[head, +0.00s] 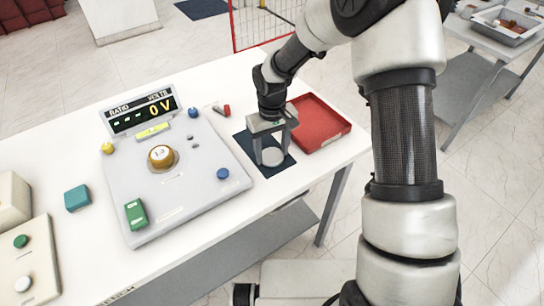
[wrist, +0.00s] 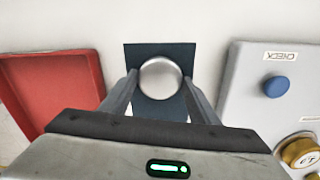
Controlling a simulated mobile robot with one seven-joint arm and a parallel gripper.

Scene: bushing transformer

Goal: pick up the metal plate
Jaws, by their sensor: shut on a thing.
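The metal plate (head: 272,156) is a round silver disc over the dark blue square mat (head: 244,141) near the table's right end. It also shows in the wrist view (wrist: 160,77), at the top centre between my fingers. My gripper (head: 274,153) points down from above, with one finger on each side of the plate, shut on it. In the wrist view my gripper's two fingers (wrist: 160,88) reach the plate's left and right edges. I cannot tell whether the plate touches the mat (wrist: 145,49) or is slightly raised.
A red tray (head: 322,122) lies right of the mat. A grey console (head: 190,205) with a voltage display (head: 142,110), coloured knobs and a gold dial stands left of it. A small red object (head: 227,111) lies behind the mat. A teal block (head: 77,198) sits farther left.

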